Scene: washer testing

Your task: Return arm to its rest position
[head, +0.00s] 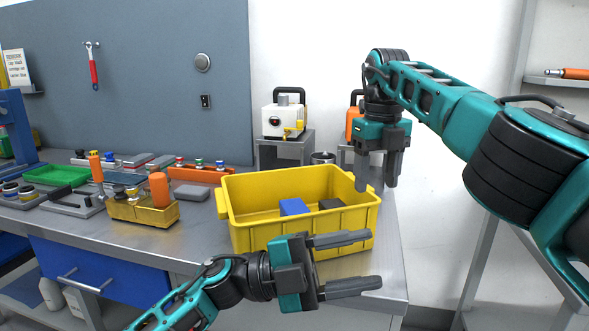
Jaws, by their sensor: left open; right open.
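My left gripper (345,265) is in front of the yellow bin (300,243), low at the front edge of the bench, its two fingers apart and pointing right with nothing between them. My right gripper (376,184) hangs from the raised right arm at the bin's right end, fingers pointing down, apart and empty. It overlaps the bin's right rim in the picture; I cannot tell whether it touches. A blue block (294,207) and a dark block (331,204) lie in the yellow bin.
The metal bench (190,237) holds a small yellow box (143,211) with an orange-handled tool, a green tray (60,176) and several small parts at left. A white-and-yellow machine (284,117) stands on a grey stand behind the bin. Open floor lies right of the bench.

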